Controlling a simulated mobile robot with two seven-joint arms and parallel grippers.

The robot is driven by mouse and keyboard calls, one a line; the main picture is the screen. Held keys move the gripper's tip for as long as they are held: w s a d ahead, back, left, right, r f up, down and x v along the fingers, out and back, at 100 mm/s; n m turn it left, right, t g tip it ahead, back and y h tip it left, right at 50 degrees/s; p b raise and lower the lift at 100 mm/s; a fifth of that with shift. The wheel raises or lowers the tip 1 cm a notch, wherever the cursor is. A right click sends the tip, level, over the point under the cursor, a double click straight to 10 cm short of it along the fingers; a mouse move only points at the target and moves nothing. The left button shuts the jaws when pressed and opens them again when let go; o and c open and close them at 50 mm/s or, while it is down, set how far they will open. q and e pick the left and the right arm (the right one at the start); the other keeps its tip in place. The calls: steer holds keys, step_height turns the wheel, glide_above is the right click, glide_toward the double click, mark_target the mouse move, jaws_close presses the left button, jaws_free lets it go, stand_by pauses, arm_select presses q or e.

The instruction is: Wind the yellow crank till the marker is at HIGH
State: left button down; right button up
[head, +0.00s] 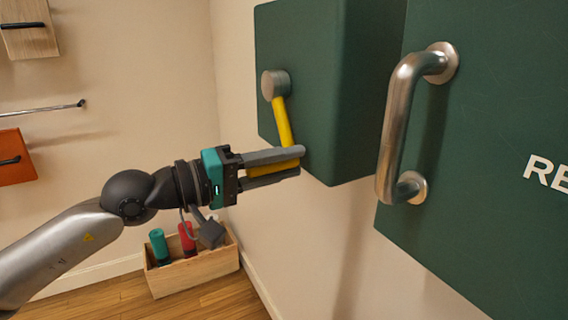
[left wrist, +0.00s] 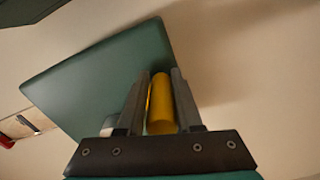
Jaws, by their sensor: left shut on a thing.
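The yellow crank (head: 282,121) is on the left face of a green wall box (head: 335,90). Its arm runs down and slightly right from a round grey hub (head: 275,84). My left gripper (head: 298,160) is shut on the crank's yellow handle, which lies between its two fingers. The handle (left wrist: 161,105) also shows between the fingers in the left wrist view, with the green box behind it. No marker and no HIGH label show in either view. My right gripper is not in view.
A large green panel (head: 480,240) with a metal pull handle (head: 398,120) and partly cut-off white letters is close on the right. A wooden crate (head: 193,274) holding green and red items stands on the floor below my left arm. A metal rail (head: 45,109) is on the left wall.

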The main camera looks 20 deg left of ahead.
arm_select(q)
steer(key=shift+w+a+r, duration=0.25)
steer(key=shift+a+r, duration=0.1)
steer(key=shift+a, duration=0.05)
steer(key=c, duration=0.9)
jaws_free()
steer(key=shift+w+d, duration=0.1)
steer(key=shift+o, duration=1.4)
steer(key=shift+w+f, duration=0.1)
steer(key=shift+f, duration=0.2)
steer(key=shift+f, duration=0.15)
